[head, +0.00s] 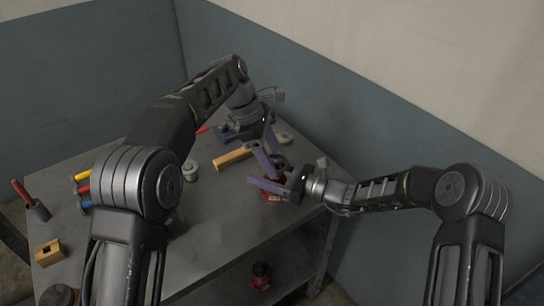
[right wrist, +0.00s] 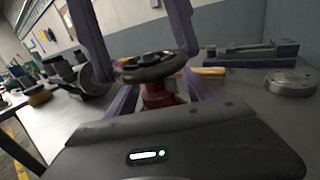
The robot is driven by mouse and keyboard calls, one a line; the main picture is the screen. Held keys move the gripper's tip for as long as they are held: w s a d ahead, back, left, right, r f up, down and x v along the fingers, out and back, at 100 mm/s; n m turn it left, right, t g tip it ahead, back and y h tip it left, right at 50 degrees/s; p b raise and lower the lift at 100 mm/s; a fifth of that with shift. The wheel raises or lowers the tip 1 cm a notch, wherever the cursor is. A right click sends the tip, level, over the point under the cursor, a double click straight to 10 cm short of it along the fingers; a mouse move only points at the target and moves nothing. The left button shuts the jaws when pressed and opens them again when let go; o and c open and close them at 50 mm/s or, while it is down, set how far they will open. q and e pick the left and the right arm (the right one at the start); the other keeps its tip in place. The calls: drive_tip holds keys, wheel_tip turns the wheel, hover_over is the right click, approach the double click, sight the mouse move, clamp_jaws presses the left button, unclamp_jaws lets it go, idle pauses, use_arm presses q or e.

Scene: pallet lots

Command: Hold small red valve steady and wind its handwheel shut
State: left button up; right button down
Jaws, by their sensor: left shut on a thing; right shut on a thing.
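The small red valve (head: 270,196) stands on the grey table near its right edge, mostly covered by my grippers in the head view. In the right wrist view its red body (right wrist: 160,95) stands under a dark round handwheel (right wrist: 150,67). My right gripper (head: 272,190) comes in from the right, low down. Its purple fingers are shut on the red body, one on each side. My left gripper (head: 272,160) reaches over from behind. Its purple fingers point down in the right wrist view (right wrist: 138,45) and are shut on the handwheel; the exact contact is partly hidden.
A wooden block (head: 232,157), a blue vice (right wrist: 250,52) and a round metal flange (right wrist: 290,82) lie close by. Colour-handled tools (head: 82,188) and a holed wooden block (head: 48,252) are at the left. The table's front middle is clear. A red item (head: 260,276) sits on the lower shelf.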

use_arm(q)
drive_tip(key=o, duration=1.4)
drive_tip(key=shift+c, duration=0.2)
drive_tip(key=shift+n, duration=0.3)
